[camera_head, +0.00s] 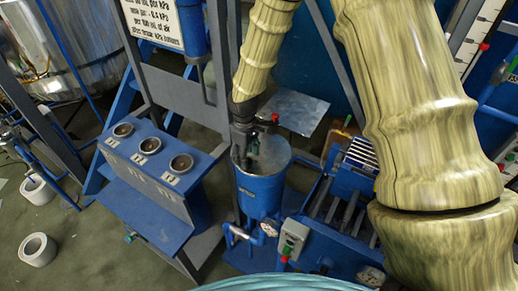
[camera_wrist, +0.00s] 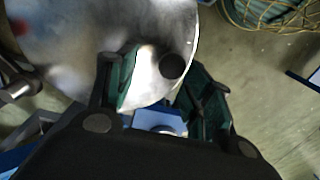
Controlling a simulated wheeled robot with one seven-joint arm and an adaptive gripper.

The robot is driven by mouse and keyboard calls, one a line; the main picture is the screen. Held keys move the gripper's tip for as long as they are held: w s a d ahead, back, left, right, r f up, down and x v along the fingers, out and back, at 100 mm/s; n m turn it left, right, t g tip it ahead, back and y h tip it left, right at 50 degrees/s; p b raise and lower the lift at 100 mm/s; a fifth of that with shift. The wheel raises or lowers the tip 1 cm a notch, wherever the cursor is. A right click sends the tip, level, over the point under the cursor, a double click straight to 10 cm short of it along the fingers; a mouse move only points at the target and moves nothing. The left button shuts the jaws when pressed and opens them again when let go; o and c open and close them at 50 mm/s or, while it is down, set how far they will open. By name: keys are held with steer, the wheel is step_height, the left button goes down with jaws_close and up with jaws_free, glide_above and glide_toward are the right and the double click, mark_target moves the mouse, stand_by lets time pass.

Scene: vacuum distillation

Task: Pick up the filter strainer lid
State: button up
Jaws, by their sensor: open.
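A blue cylindrical filter housing (camera_head: 262,192) stands upright near the middle of the head view, with a grey top surface inside its rim. My gripper (camera_head: 250,150) points down over it, at its left part. In the wrist view a pale, shiny, rounded metal surface (camera_wrist: 75,40), possibly the strainer lid, lies beyond the fingers, with a small dark round knob (camera_wrist: 172,66). My gripper (camera_wrist: 160,78) is open there, its two green-padded fingers apart on either side of the knob. I cannot tell whether they touch anything. My wrist partly hides the housing top in the head view.
A blue stand with several round cups (camera_head: 150,146) is at the left. A grey frame post (camera_head: 222,60) rises close to my gripper. A grey plate (camera_head: 298,112) lies behind the housing. A valve and gauge (camera_head: 268,228) and a control box (camera_head: 292,240) are in front.

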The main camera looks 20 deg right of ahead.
steer(key=shift+s+f+p, duration=0.35)
steer(key=shift+s+f, duration=0.05)
steer(key=shift+s, duration=0.15)
steer(key=shift+s+d+f, duration=0.1)
steer(key=shift+s, duration=0.7)
steer(key=shift+w+f, duration=0.6)
steer(key=shift+w, duration=0.2)
steer(key=shift+s+r, duration=0.25)
steer(key=shift+s, duration=0.1)
steer(key=c, duration=1.1)
steer(key=shift+w, duration=0.1)
jaws_close()
